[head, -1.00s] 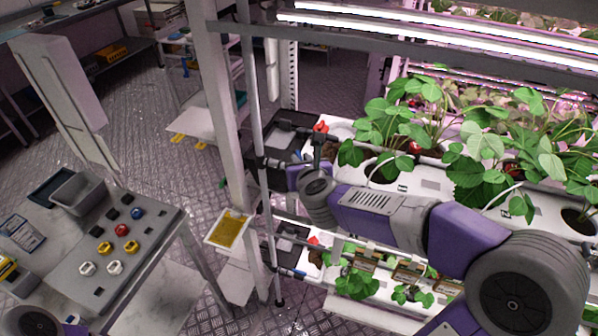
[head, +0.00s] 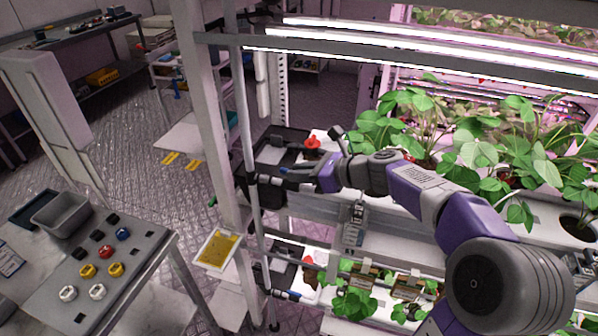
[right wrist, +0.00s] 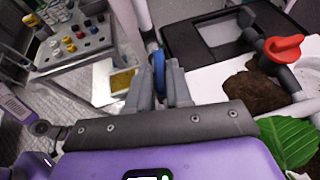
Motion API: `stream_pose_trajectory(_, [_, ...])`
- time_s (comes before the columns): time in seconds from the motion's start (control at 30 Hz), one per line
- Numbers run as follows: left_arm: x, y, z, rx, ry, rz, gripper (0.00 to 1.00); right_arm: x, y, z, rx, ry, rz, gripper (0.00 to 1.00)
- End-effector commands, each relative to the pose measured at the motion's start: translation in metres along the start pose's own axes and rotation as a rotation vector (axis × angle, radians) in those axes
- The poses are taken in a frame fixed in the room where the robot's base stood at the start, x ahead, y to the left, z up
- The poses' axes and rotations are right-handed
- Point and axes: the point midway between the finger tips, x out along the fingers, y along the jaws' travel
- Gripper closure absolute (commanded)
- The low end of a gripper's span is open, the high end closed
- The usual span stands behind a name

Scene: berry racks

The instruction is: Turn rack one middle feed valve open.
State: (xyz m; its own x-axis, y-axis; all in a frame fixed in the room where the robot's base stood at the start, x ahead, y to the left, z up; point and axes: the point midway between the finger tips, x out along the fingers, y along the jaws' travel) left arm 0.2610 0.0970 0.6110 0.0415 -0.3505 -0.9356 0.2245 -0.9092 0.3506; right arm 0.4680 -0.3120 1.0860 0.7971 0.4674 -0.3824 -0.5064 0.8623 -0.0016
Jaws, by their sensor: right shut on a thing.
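The middle feed valve of the near rack has a blue handle (right wrist: 159,66), which stands between my fingers in the right wrist view. In the head view only a small blue bit (head: 284,170) of it shows at the fingertips. My right gripper (head: 290,177) reaches left along the middle tier and is shut on this handle. The fingers (right wrist: 158,88) hide much of the handle and the valve body, so I cannot tell its exact angle. My left gripper is not in view.
A red handle (head: 312,142) stands close behind my gripper and shows large in the right wrist view (right wrist: 284,47). A white rack post (head: 215,120) and a yellow card (head: 218,249) are at the left. Strawberry plants (head: 480,150) fill the right.

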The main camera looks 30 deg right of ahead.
Motion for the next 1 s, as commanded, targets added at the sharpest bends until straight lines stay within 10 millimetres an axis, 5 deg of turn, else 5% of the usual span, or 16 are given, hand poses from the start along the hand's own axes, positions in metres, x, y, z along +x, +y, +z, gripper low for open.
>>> stream_pose_trajectory(0.93, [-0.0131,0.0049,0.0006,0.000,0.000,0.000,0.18,0.0010,-0.0045,0.0004,-0.072,0.000,0.176,1.00])
stream_pose_trajectory(0.97, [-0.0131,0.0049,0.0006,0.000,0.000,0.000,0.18,0.0010,-0.0045,0.0004,-0.072,0.000,0.176,0.76])
stream_pose_trajectory(1.0, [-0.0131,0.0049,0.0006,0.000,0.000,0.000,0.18,0.0010,-0.0045,0.0004,-0.072,0.000,0.176,0.70])
